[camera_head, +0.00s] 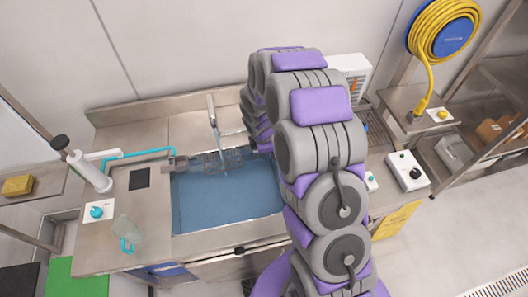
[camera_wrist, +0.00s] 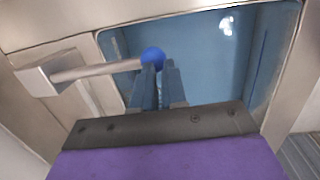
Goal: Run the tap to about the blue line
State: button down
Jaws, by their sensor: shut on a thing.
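In the wrist view a steel lever (camera_wrist: 95,71) runs from a square steel block (camera_wrist: 45,75) to a blue ball knob (camera_wrist: 153,57). My gripper (camera_wrist: 161,68) is shut at this knob, which sits at the fingertips. I cannot make out a separate blue line or a water level.
A clear jug (camera_head: 127,232) with a teal handle stands on the left counter. A white pump-like cylinder (camera_head: 90,172) with a blue hose is behind it. A white control box (camera_head: 406,170) is on the right counter. My arm hides the sink's right side.

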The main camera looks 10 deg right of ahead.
jog(key=shift+s+f, duration=0.5)
jog(key=shift+s, duration=0.05)
jog(key=shift+s+a+r+p, duration=1)
jog(key=shift+r+p, duration=0.25)
jog(key=shift+r, duration=6.2)
jog(key=s+d+r+m+g+b, duration=0.1)
jog(key=s+d+r+m+b, duration=0.1)
jog(key=s+m, duration=0.7)
jog(key=s+d+r+m+g+y+b, duration=0.1)
jog(key=s+r+m+b, duration=0.3)
jog(key=s, duration=1.8)
jog(key=m+g+b, duration=0.1)
jog(key=m, duration=0.4)
jog(key=shift+s+d, duration=0.3)
jog(key=shift+d, duration=0.05)
jog(key=shift+a+r, duration=0.1)
jog(key=shift+a, duration=0.05)
